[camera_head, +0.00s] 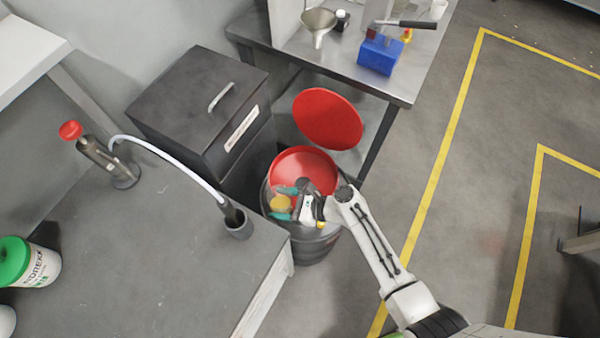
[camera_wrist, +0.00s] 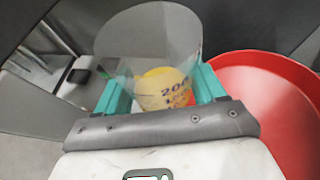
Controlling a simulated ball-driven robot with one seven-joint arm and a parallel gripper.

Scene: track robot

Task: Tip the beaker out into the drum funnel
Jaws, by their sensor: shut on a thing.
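My gripper (camera_head: 281,205) is over the left part of the drum's red funnel (camera_head: 312,163). Its teal fingers are shut on a clear beaker (camera_wrist: 145,38) with yellow contents (camera_wrist: 160,88). In the wrist view the beaker sits between the fingers and the red funnel (camera_wrist: 275,110) lies to the right. The beaker's exact tilt is hard to tell, and markings show over the yellow contents. The dark drum (camera_head: 316,246) stands on the floor below, with its round red lid (camera_head: 328,119) raised behind the funnel. My gripper and arm hide part of the funnel.
A grey bench (camera_head: 165,255) with a hose and a white tub with a green lid (camera_head: 27,262) is at left. A dark lidded bin (camera_head: 200,105) stands behind the drum. A steel table (camera_head: 400,85) holds a metal funnel and a blue box. Open floor lies right.

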